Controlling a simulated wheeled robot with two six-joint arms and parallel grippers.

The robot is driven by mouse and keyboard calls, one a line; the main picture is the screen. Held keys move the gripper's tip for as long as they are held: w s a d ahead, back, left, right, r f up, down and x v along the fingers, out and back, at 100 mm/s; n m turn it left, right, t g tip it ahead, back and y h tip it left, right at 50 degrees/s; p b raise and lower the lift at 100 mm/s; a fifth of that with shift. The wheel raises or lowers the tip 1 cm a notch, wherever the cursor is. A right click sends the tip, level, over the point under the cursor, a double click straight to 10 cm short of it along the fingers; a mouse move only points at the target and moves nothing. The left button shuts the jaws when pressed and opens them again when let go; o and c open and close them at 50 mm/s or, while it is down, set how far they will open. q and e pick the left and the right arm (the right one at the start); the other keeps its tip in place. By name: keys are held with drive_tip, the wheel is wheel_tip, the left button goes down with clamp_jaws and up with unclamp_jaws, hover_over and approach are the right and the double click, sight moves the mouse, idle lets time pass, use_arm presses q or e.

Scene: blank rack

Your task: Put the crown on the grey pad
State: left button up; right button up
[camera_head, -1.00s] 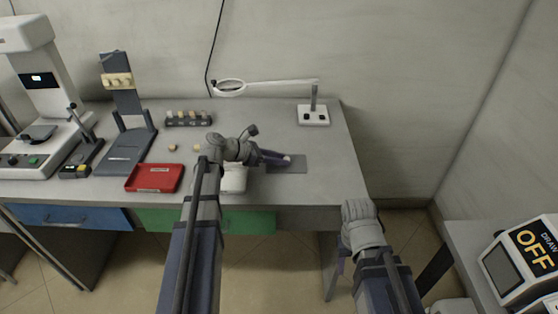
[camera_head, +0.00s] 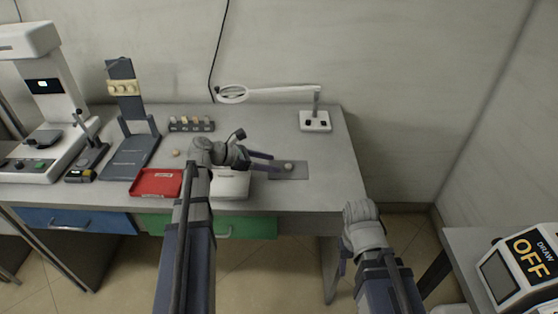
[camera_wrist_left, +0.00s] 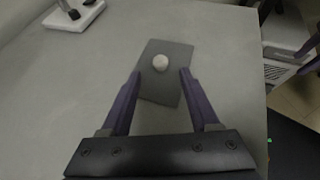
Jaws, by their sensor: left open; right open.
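The crown (camera_head: 288,166) is a small whitish rounded piece. It sits on the grey pad (camera_head: 300,173), a flat dark rectangle near the table's right end. In the left wrist view the crown (camera_wrist_left: 160,62) rests on the upper middle part of the pad (camera_wrist_left: 160,94). My left gripper (camera_head: 272,162) is open and empty, its purple fingers pointing at the crown from the left. In the left wrist view the fingertips (camera_wrist_left: 160,76) stand apart on either side, just short of the crown. My right gripper (camera_head: 343,262) hangs low in front of the table, away from the pad.
A magnifier lamp (camera_head: 315,121) stands behind the pad. A red tray (camera_head: 157,183), a white box (camera_head: 233,186), a block holding several pieces (camera_head: 191,125) and a dark rack stand (camera_head: 130,155) are to the left. Bare table surrounds the pad's right side.

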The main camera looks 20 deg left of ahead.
use_arm(q)
drive_tip(key=p+v, duration=0.2)
drive_tip(key=v, duration=0.4)
drive_tip(key=shift+r, duration=0.15)
drive_tip(key=shift+s+a+r+p, duration=0.15)
drive_tip(key=shift+s+a+p, duration=0.2)
drive_tip(key=shift+a, duration=0.15)
